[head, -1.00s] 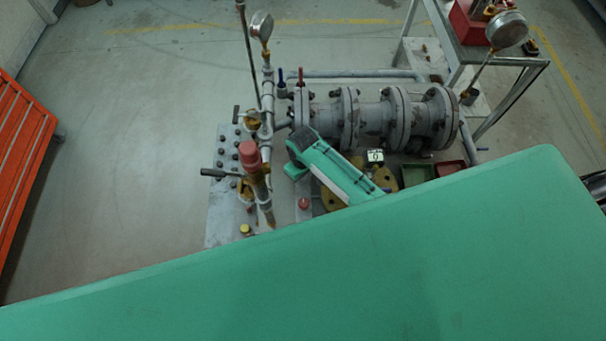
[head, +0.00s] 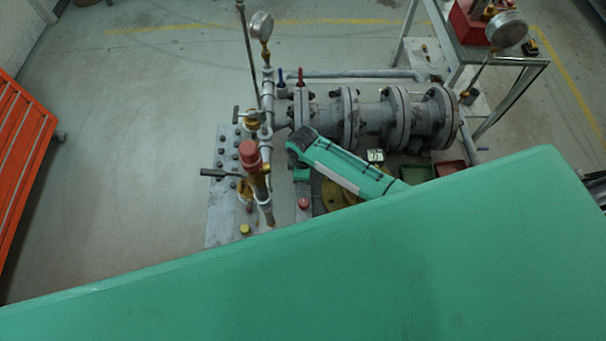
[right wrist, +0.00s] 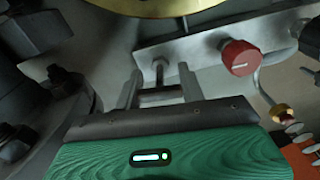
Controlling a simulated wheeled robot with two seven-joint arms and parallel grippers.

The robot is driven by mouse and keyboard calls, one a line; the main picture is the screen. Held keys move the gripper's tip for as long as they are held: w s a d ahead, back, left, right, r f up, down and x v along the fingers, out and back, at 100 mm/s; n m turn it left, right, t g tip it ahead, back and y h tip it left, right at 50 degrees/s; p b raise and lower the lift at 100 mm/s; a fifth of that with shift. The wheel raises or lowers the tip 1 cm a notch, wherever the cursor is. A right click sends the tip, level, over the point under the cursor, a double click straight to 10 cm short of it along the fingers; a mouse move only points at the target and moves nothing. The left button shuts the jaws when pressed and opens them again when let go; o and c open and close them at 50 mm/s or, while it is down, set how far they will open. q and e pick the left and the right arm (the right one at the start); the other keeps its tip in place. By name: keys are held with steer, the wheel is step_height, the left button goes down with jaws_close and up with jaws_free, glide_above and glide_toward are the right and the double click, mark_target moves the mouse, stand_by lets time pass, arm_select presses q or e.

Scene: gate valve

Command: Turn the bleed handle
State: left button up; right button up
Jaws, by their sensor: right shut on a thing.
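In the right wrist view the two fingers of my right gripper (right wrist: 160,92) close from both sides on a small grey metal bar, which I take to be the bleed handle (right wrist: 160,99). A short stem (right wrist: 158,72) stands just beyond it, at a grey plate. In the head view the green right forearm reaches to the left end of the flanged valve body (head: 375,122); the fingers and the handle are hidden beneath it. My left gripper is in neither view.
A red knob (right wrist: 240,57) sits on the plate right of the fingers, with a thin bent tube beside it. Dark flanges and bolts (right wrist: 62,78) are close on the left. Upright pipes with a gauge (head: 261,26) and a red-capped post (head: 250,153) stand left of the arm.

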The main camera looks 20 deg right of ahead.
stand_by(0.3)
steer(key=o, duration=1)
step_height(320, 180, up, 14)
steer(key=b, duration=0.3)
steer(key=shift+b, duration=0.4)
steer(key=shift+f, duration=0.1)
